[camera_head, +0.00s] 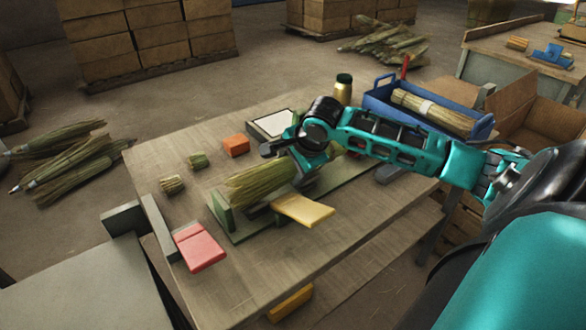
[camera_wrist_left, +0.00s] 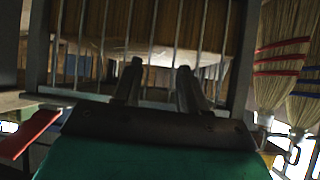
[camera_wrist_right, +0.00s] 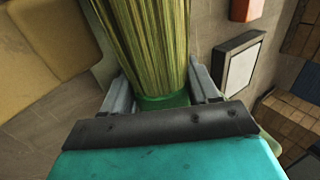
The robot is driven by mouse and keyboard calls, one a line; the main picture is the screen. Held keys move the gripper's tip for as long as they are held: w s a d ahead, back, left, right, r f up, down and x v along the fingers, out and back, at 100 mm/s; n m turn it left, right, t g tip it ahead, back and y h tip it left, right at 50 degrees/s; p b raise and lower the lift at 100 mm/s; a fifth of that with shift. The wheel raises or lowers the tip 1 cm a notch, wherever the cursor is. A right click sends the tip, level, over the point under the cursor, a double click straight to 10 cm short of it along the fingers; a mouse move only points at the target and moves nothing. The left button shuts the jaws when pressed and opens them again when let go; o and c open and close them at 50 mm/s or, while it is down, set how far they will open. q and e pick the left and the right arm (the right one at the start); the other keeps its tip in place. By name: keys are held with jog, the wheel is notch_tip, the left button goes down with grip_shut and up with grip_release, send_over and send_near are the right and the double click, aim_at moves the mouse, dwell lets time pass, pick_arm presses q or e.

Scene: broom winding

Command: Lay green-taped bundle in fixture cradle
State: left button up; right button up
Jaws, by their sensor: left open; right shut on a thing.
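The green-taped bundle (camera_head: 262,179) is a sheaf of yellow-green bristles lying over the green fixture (camera_head: 240,228) on the workbench. My right gripper (camera_wrist_right: 165,95) is shut on the bundle at its green tape (camera_wrist_right: 165,101), with a finger on each side. In the head view my right gripper (camera_head: 305,165) is at the bundle's right end and partly hides it. I cannot tell whether the bundle touches the cradle. My left gripper (camera_wrist_left: 158,85) is open and empty, facing a rack of bars; it does not show in the head view.
On the bench (camera_head: 150,160) are a red block (camera_head: 199,247), a yellow block (camera_head: 303,210), an orange block (camera_head: 236,145), two small bristle bundles (camera_head: 172,184), a framed white panel (camera_head: 271,123) and a jar (camera_head: 343,88). A blue crate (camera_head: 466,128) holds a white-banded bundle.

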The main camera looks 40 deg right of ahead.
jog(key=shift+s+a+f, duration=0.1)
jog(key=shift+s+f, duration=0.3)
jog(key=shift+f, duration=0.4)
jog(key=o, duration=1)
jog(key=shift+c, duration=0.2)
jog(key=shift+o, duration=0.7)
jog(key=shift+r+g, duration=0.15)
jog(key=shift+g, duration=0.15)
jog(key=shift+s+r, duration=0.1)
jog(key=shift+r, duration=0.25)
jog(key=shift+o, duration=0.2)
jog(key=p+v, duration=0.2)
jog(key=v, duration=1)
jog(key=shift+r, duration=0.5)
